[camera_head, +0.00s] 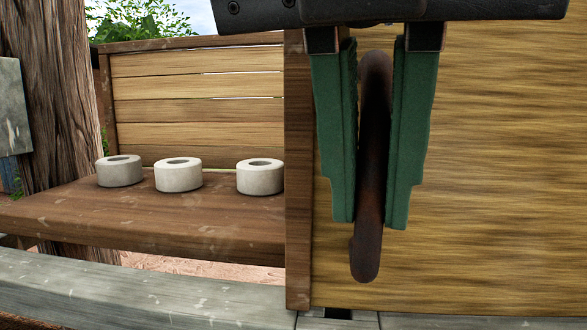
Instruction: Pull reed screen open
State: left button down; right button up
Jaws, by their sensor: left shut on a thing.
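The reed screen (480,170) fills the right side of the view, a yellow-brown panel with a dark wooden edge post (298,190) on its left. A dark, rusty upright handle (367,255) stands in front of the panel near that edge. My left gripper (374,215) comes down from the top with green finger pads on both sides of the handle, and it is shut on it. The handle's lower end sticks out below the fingertips. My right gripper is not in view.
Left of the screen, a brown wooden shelf (150,222) with a slatted back (195,100) bears three pale stone-like rings (178,176). A thick tree-like post (62,100) stands at far left. A grey weathered beam (140,293) runs along the front.

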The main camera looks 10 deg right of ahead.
pick_arm(q)
jog(key=c, duration=1.4)
grip_release()
jog(key=shift+w, duration=0.2)
jog(key=shift+r, duration=0.1)
jog(key=v, duration=0.7)
jog(key=shift+s+r+p, duration=0.2)
jog(key=shift+r+p, duration=0.1)
jog(key=shift+p, duration=0.05)
jog(key=shift+w, duration=0.15)
